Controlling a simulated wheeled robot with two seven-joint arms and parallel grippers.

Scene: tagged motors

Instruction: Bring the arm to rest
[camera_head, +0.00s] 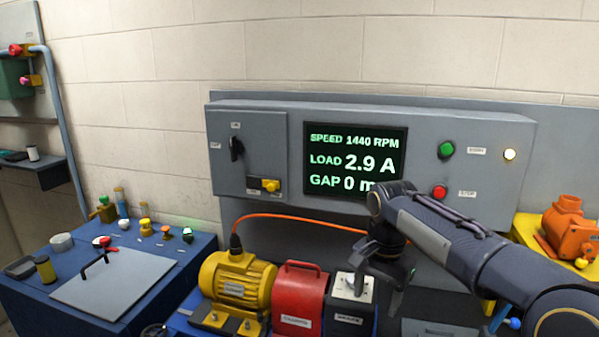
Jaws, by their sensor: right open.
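My right arm (470,240) comes in from the lower right and bends down at the wrist in front of the grey control panel (275,105). My right gripper (382,280) points downward and is open. It overlaps the right side of a dark unit with a white top and knob (345,290) in this view. I cannot tell whether it touches that unit. I see nothing between its fingers. My left gripper is not in view.
A yellow motor (237,282) and a red unit (298,295) stand left of the dark unit. The panel's screen (355,162) reads 1440 RPM and 2.9 A. A blue bench (45,305) holds small parts at left. An orange pump-like part (567,228) sits at right.

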